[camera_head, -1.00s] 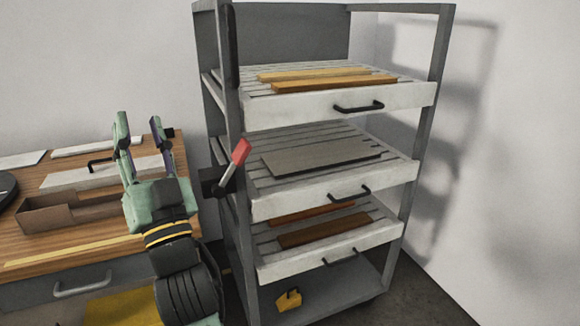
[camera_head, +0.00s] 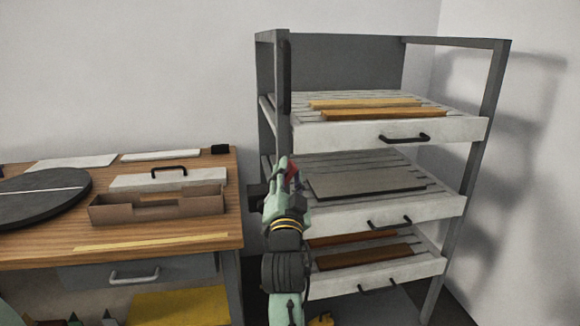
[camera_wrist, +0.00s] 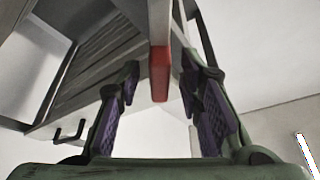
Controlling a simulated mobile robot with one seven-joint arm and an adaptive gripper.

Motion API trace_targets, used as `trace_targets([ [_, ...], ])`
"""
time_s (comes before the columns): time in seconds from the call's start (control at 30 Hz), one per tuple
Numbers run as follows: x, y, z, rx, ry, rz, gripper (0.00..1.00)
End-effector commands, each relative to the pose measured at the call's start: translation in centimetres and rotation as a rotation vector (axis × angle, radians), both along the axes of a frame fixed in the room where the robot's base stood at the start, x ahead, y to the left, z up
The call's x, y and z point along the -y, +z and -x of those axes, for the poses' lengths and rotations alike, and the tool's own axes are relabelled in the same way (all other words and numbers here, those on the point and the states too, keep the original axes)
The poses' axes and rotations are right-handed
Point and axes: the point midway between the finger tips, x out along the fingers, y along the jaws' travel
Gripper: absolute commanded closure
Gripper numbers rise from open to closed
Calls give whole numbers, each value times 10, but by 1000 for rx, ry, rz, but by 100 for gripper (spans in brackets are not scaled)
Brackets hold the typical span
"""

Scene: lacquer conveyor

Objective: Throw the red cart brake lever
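The red brake lever grip (camera_head: 292,171) is on the left front side of the grey drying cart (camera_head: 272,75), mostly hidden behind my gripper in the head view. My gripper (camera_head: 284,170) is at the lever. In the wrist view the red grip (camera_wrist: 159,72) hangs down between the two purple-padded fingers of my gripper (camera_wrist: 165,100). The fingers are open, with clear gaps on both sides of the lever, and neither pad visibly touches it. The lever's lower end and pivot are hidden by my gripper in the head view.
The cart's slatted trays (camera_head: 390,135) with black handles hold several boards. A wooden bench (camera_head: 60,235) to the left bears a brown open box (camera_head: 158,205), a black disc (camera_head: 40,197) and a yellow strip (camera_head: 150,242). A white wall stands behind.

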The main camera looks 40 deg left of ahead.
Motion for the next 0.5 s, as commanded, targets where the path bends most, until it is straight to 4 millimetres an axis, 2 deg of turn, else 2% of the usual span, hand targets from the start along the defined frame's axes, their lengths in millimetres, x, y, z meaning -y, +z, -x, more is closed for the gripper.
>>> trace_targets([
  [0.17,-7,5,-11,-1,-1,0,67],
  [0.43,-8,5,-12,1,-1,-1,67],
  [0.5,-8,5,-11,0,0,0,70],
])
